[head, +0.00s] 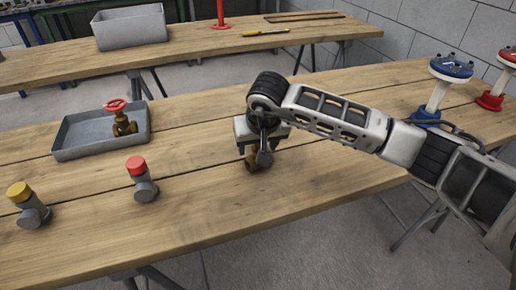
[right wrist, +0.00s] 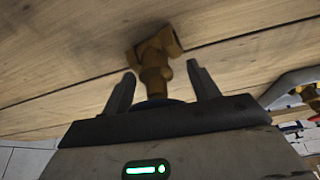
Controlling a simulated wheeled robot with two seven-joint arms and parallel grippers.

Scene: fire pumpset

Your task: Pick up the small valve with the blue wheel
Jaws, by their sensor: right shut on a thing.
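The small brass valve (head: 251,161) is under my right gripper (head: 262,150) at the middle of the near table. In the right wrist view the brass body (right wrist: 157,62) points away between the fingers of my right gripper (right wrist: 162,72), and a sliver of its blue wheel (right wrist: 155,103) shows close to the palm. The right gripper is shut on this valve, with the fingers spread about the wheel's width. Most of the wheel is hidden, and I cannot tell whether the body touches the tabletop. My left gripper is not in view.
A grey tray (head: 72,142) holds a brass valve with a red wheel (head: 117,106). Grey fittings with a red cap (head: 136,165) and a yellow cap (head: 19,192) stand at the left. Blue (head: 451,68) and red (head: 494,95) flanged parts stand at right. The near table's middle front is clear.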

